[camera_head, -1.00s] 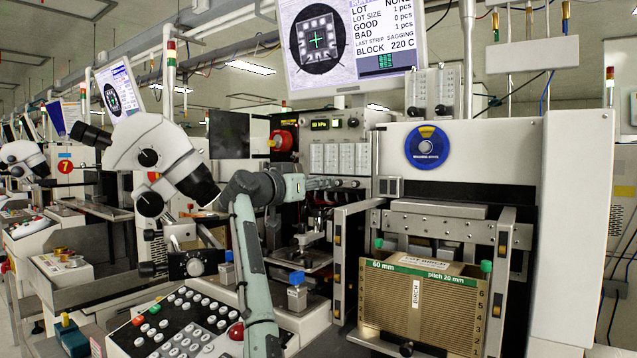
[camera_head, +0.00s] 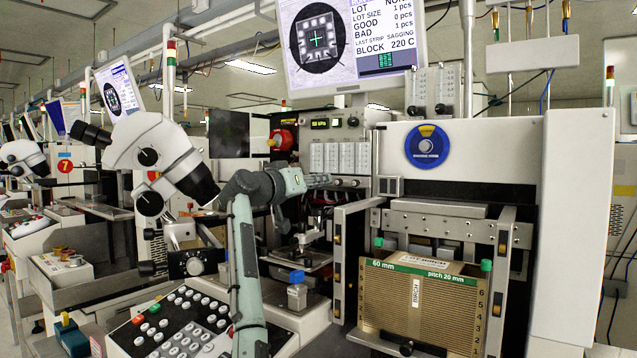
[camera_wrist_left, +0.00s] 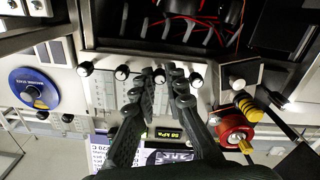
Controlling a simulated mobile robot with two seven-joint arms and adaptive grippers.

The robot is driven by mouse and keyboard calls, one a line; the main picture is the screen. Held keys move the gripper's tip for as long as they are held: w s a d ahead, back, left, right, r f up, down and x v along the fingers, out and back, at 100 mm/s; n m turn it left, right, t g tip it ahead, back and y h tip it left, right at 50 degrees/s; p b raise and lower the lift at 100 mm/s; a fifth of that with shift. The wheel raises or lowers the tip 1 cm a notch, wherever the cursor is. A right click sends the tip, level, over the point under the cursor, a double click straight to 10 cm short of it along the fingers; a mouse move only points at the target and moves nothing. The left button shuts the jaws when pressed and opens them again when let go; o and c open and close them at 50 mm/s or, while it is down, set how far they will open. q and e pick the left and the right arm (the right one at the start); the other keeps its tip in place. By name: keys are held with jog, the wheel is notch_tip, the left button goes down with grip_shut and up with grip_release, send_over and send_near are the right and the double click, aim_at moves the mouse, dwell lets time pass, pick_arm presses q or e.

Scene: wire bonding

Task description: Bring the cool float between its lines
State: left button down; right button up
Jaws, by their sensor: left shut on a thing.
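A white panel of several upright flow tubes (camera_head: 347,157) is on the machine front in the head view. The tubes also show in the wrist view (camera_wrist_left: 106,94), partly behind my fingers. The floats and their lines are too small to make out. A row of small round knobs (camera_wrist_left: 122,72) sits along the tube ends in the wrist view. My left gripper (camera_head: 325,181) reaches the knob row; in the wrist view its fingertips (camera_wrist_left: 163,77) are shut on one knob (camera_wrist_left: 159,75), third from the left there. My right gripper is not in view.
A red round knob (camera_head: 281,140) and a small lit display (camera_head: 320,124) are near the tubes. The microscope (camera_head: 160,160) stands left of my arm. A brown slotted magazine (camera_head: 420,305) stands at the front right. A keypad (camera_head: 180,325) is below.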

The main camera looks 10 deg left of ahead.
pick_arm(q)
jog(key=shift+f+n, duration=0.1)
jog(key=shift+n, duration=0.8)
jog(key=n, duration=0.2)
jog(key=shift+n, duration=0.4)
jog(key=n, duration=0.3)
jog(key=shift+n, duration=0.3)
jog(key=n, duration=0.5)
jog(key=shift+n, duration=0.3)
jog(key=n, duration=0.4)
jog(key=shift+n, duration=0.4)
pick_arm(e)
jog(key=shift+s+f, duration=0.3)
pick_arm(q)
jog(key=shift+f, duration=0.1)
jog(key=c, duration=1.8)
grip_release()
jog(key=shift+c, duration=0.2)
